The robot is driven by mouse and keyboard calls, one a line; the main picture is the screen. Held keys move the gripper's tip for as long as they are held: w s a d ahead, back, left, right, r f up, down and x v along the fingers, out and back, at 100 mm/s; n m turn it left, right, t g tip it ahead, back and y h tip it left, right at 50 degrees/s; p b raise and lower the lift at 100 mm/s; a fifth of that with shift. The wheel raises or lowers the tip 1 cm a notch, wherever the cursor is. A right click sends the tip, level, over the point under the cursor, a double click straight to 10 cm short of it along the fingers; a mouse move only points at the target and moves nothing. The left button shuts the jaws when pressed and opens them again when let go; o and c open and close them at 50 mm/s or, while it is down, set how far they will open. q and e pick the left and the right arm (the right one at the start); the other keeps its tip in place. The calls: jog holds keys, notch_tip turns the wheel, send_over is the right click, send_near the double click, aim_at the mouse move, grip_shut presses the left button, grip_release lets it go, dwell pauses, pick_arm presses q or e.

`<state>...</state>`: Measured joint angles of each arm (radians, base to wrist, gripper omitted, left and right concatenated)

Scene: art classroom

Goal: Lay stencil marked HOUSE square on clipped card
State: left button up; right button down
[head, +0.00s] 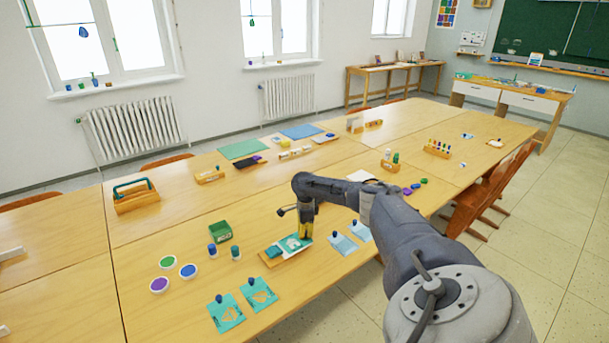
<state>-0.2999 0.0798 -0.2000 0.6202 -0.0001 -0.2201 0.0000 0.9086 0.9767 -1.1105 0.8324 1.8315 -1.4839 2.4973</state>
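A teal stencil with a white house shape (293,242) is at the front middle of the table, over a pale card on a wooden board (271,262). A darker teal piece (274,252) shows at the board's left end. My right gripper (305,236) points down at the right part of the house stencil. The fingers hide any knob there, and I cannot tell whether they are closed on it. The stencil looks roughly in line with the board; whether it touches the card is unclear. My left gripper is not in view.
Two teal stencils with blue knobs (227,313) lie front left, two pale blue ones (342,244) just right of the board. Paint pots (188,271), a green box (220,232) and small blue and green bottles (235,253) stand left. A wooden caddy (136,199) stands farther back.

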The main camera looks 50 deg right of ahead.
dwell(0.4)
jog(key=c, duration=1.5)
grip_release()
jog(key=shift+o, duration=0.3)
jog(key=shift+o, duration=1.3)
jog(key=shift+f, duration=0.1)
jog(key=shift+r, duration=3.05)
